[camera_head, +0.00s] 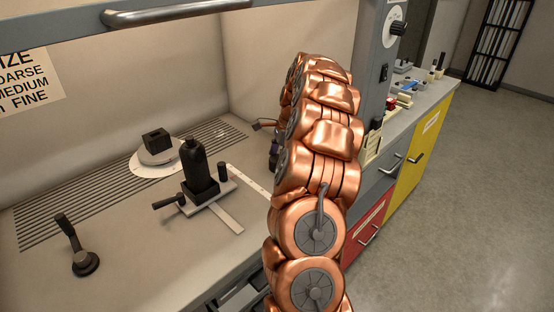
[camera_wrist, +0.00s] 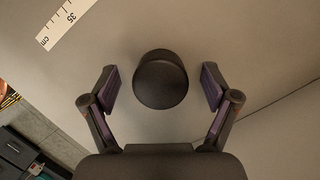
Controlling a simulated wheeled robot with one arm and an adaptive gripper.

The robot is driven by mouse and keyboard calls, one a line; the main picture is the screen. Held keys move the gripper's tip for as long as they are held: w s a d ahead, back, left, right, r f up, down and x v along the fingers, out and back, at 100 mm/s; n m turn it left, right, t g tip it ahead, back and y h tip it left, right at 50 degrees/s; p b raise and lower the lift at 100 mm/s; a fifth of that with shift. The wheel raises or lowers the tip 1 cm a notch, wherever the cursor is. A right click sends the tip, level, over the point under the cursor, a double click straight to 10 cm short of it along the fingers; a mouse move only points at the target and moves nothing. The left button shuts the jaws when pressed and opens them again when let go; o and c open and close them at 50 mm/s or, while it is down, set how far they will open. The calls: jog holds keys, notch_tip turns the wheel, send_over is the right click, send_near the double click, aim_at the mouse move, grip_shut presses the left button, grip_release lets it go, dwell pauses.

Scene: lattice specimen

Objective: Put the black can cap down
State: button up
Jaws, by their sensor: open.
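The black can cap (camera_wrist: 160,86) is a dark, round piece in the wrist view, and it appears to stand on the pale bench top (camera_wrist: 240,45). My gripper (camera_wrist: 160,76) is open around it, with one finger to its left and one to its right. A gap shows between the cap and each finger. In the head view my copper-coloured arm hides the cap and most of my gripper; only a dark finger part shows left of the arm.
A black bottle-shaped piece (camera_head: 194,158) stands on a small fixture on the bench. Behind it a dark block (camera_head: 157,141) sits on a round white plate. A lever handle (camera_head: 78,245) is at front left. A white ruler (camera_head: 248,181) lies near my arm.

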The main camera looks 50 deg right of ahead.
jog(key=shift+r, duration=0.1)
jog(key=shift+b+v, duration=0.7)
jog(key=shift+v, duration=3.1)
